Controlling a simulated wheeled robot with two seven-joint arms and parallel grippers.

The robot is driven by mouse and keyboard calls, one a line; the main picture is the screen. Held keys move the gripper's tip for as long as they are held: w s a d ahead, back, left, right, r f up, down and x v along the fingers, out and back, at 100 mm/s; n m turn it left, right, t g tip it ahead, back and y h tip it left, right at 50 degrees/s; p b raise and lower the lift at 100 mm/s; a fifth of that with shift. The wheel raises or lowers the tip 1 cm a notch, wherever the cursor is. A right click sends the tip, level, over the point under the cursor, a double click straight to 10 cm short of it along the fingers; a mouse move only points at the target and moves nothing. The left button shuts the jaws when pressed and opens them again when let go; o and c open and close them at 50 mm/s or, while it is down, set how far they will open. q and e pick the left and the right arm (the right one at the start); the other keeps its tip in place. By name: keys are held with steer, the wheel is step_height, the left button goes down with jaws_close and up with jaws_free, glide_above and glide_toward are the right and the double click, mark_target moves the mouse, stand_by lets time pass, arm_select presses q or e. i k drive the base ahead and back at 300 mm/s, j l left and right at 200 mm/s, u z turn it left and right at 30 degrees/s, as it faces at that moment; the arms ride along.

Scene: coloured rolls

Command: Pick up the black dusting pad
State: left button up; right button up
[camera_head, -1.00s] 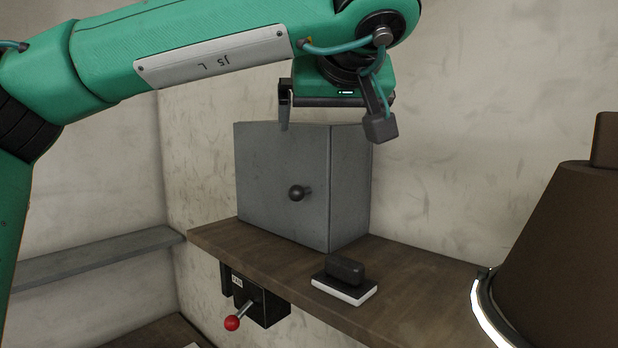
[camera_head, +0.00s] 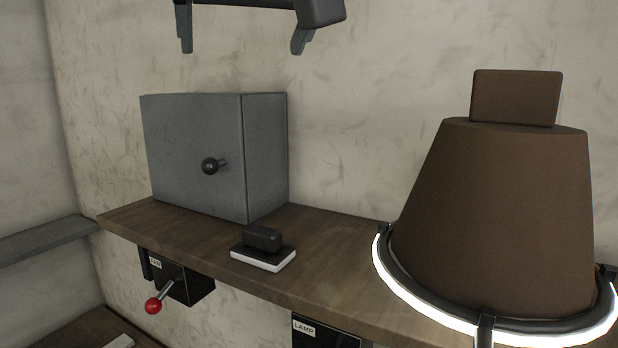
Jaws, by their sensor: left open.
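The black dusting pad (camera_head: 263,240) lies on the wooden shelf (camera_head: 320,232), right of the grey cabinet. It has a dark block handle on top and a white layer underneath. My left gripper (camera_head: 243,48) is at the top of the view, open and empty, with its two fingers wide apart and pointing down. It is well above the pad, and its arm is cut off by the top edge. My right gripper is not in view.
A grey cabinet (camera_head: 192,150) with a round black knob stands left of the pad. A large brown cone with a lit ring (camera_head: 497,220) stands at the right. Below the shelf are a box with a red-tipped lever (camera_head: 153,306) and one labelled LAMP (camera_head: 325,333).

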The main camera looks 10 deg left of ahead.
mark_target(261, 246)
steer(key=k+j, duration=0.25)
steer(key=k, duration=0.2)
steer(key=k+j, duration=0.25)
steer(key=k, duration=0.25)
